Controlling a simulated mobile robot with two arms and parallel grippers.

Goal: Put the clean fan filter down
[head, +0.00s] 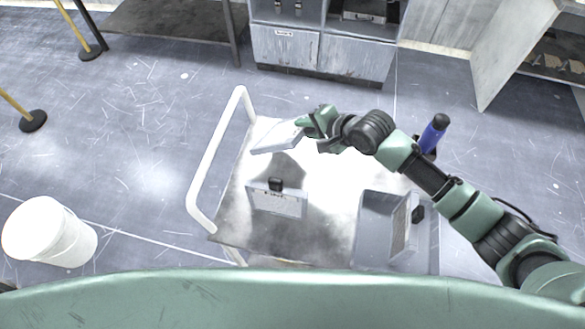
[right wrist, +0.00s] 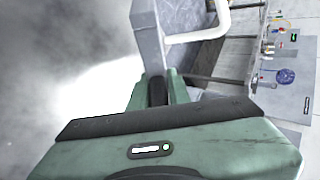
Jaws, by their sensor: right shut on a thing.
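My right gripper (head: 308,124) is shut on a pale flat panel, the fan filter (head: 276,138). It holds the filter tilted over the far left part of the metal cart top (head: 325,220). In the right wrist view the filter (right wrist: 148,38) is a grey slab rising from between the fingers of my right gripper (right wrist: 158,92). Whether it touches the cart top is hard to tell. A similar pale panel with a black handle (head: 277,203) stands on the cart nearer me. My left gripper is not in view.
A grey open bin (head: 371,227) on the cart's near right holds another panel with a black handle (head: 402,228). The cart's white handle rail (head: 207,165) is at the left. A blue bottle (head: 432,136) stands at the right. A white bucket (head: 48,232) is on the floor.

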